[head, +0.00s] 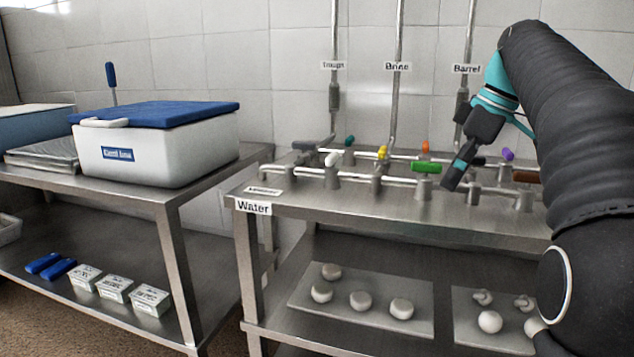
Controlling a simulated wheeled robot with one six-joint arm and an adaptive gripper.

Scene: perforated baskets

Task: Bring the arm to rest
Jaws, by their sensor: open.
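My gripper (455,178) hangs from my arm, which comes in from the right edge in the head view. It points down and to the left, over the steel table with the pipes, near a green valve handle (426,168). It is open and I see nothing held in it. The fingers are small and dark here, and whether they touch the pipework cannot be told.
Pipes with coloured handles, among them yellow (382,152) and orange (425,146), cover the steel table (350,205). A white box with a blue lid (160,145) stands on the left table. Trays with round pale pieces (360,300) lie on the shelf below.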

